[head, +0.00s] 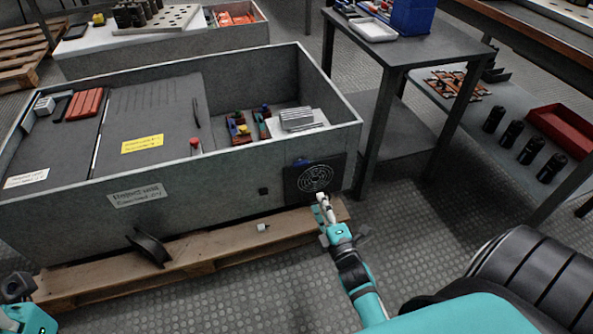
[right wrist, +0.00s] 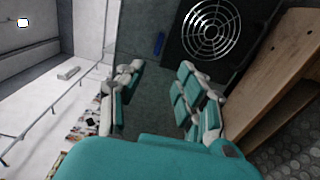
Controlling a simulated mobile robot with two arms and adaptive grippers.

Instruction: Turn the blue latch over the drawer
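The blue latch (head: 302,162) is a small blue piece at the top edge of the dark panel with a round grille (head: 315,179), on the front of the grey cabinet. The right wrist view shows the latch (right wrist: 159,44) as a short blue bar beside the grille panel (right wrist: 210,30). My right gripper (head: 322,205) is in front of the panel's lower part. In the right wrist view its fingers (right wrist: 160,68) are spread with nothing between them, and the latch lies beyond the gap, apart from them. My left gripper (head: 18,287) is partly visible at the lower left; its fingers are unclear.
The cabinet (head: 235,193) stands on a wooden pallet (head: 205,255). A black wheel-like part (head: 149,248) and a small white piece (head: 262,227) are near its front. A grey table (head: 388,52) stands to the right. The floor (head: 250,295) in front is clear.

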